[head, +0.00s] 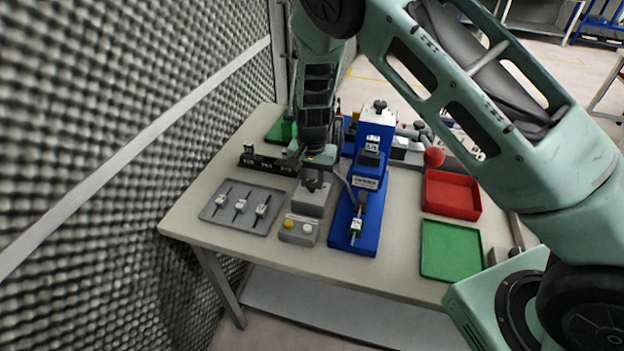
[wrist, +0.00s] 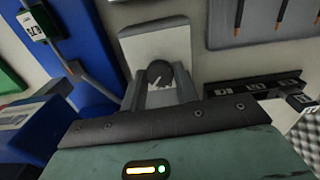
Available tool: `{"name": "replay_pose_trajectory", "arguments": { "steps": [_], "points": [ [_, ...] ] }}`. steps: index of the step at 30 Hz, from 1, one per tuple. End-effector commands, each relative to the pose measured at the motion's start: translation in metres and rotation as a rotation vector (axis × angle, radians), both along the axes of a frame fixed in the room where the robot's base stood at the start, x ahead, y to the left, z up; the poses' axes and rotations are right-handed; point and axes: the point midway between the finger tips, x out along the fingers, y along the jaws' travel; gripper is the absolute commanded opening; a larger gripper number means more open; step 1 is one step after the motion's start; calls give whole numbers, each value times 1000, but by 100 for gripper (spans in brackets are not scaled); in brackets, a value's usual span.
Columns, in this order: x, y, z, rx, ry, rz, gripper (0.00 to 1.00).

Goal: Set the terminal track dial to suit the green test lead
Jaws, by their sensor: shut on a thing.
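The dial is a dark round knob with a white pointer mark (wrist: 160,73) on a light grey block (wrist: 155,42); the block also shows in the head view (head: 309,202). My gripper (wrist: 163,92) points down over the block and is shut on the knob, one finger on each side. In the head view my gripper (head: 314,184) hides most of the knob. The test lead, with a green and white labelled end (head: 355,228), lies on the blue fixture (head: 363,240) to the right. That end also shows in the wrist view (wrist: 38,28); its print is too small to read surely.
A grey tray (head: 218,212) with several dark leads lies left of the block. A box with yellow and pale buttons (head: 298,229) stands in front. A black labelled strip (head: 268,163) is behind. Red (head: 452,194) and green (head: 450,250) trays lie right. A foam wall flanks the left.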

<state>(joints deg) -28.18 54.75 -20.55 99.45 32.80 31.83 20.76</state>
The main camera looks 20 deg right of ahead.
Motion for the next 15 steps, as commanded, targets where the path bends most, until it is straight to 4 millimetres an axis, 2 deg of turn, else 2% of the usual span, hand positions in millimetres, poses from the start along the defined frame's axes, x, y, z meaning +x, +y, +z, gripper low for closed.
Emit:
{"name": "replay_pose_trajectory", "arguments": {
  "steps": [15],
  "points": [
    [0,0,-2,2,1,378,7]
  ]
}}
